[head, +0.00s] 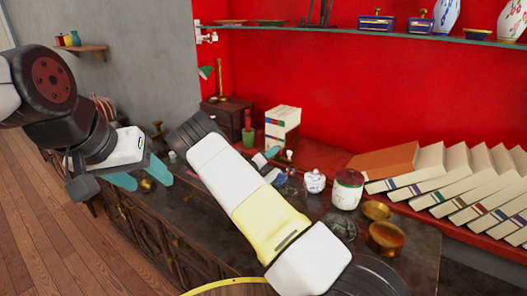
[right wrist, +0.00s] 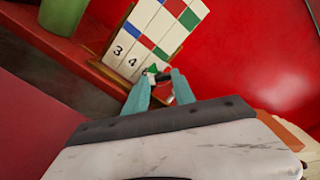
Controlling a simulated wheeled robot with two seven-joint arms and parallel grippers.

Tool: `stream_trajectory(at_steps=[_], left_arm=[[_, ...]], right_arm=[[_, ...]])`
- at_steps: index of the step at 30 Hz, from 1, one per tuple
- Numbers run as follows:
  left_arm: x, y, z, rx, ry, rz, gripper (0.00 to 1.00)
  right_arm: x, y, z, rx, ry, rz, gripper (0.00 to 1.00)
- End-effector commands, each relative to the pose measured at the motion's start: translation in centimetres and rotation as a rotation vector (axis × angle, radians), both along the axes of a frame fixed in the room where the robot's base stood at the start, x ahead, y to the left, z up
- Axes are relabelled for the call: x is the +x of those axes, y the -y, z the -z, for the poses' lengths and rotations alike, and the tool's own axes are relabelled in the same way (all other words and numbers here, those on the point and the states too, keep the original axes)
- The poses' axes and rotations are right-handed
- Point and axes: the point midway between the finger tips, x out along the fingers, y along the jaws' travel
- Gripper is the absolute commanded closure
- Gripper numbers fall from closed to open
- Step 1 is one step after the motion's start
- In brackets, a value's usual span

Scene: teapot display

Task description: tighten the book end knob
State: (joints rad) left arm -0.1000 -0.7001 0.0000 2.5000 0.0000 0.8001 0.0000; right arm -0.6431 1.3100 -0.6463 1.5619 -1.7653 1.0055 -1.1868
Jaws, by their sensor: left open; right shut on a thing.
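The upright books (head: 283,125), white with colored bands, stand against the red wall in the head view. In the right wrist view the books (right wrist: 150,40) show the numbers 3 and 4, with a thin brown book end (right wrist: 178,55) along their edge. My right gripper (right wrist: 160,88) has its teal fingers closed around the small knob (right wrist: 166,90) at the foot of the book end; the fingers hide part of it. In the head view my right gripper (head: 266,158) is partly hidden by its arm.
A row of leaning books (head: 450,180) lies at the right. A white jar (head: 347,190), a smaller jar (head: 315,181) and brass bowls (head: 385,238) stand on the cabinet near my right arm. A green pot (right wrist: 62,15) is left of the books.

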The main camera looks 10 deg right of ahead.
Motion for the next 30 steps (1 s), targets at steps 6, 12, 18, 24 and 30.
stream_trajectory(at_steps=[6,12,18,24,30], left_arm=[[0.00,0.00,0.00,0.000,0.000,0.000,0.44],[0.00,0.00,0.00,0.000,0.000,0.000,0.44],[0.00,0.00,0.00,0.000,0.000,0.000,0.44],[0.00,0.00,0.00,0.000,0.000,0.000,0.44],[0.00,0.00,0.00,0.000,0.000,0.000,0.44]], right_arm=[[-0.03,-0.03,0.07,0.121,0.120,0.000,1.00],[-0.03,-0.04,0.09,0.255,0.255,0.000,1.00],[-0.03,-0.04,0.09,0.381,0.382,0.000,1.00],[-0.04,-0.06,0.10,0.484,0.486,0.000,1.00],[-0.03,-0.08,0.11,0.555,0.557,0.000,1.00]])
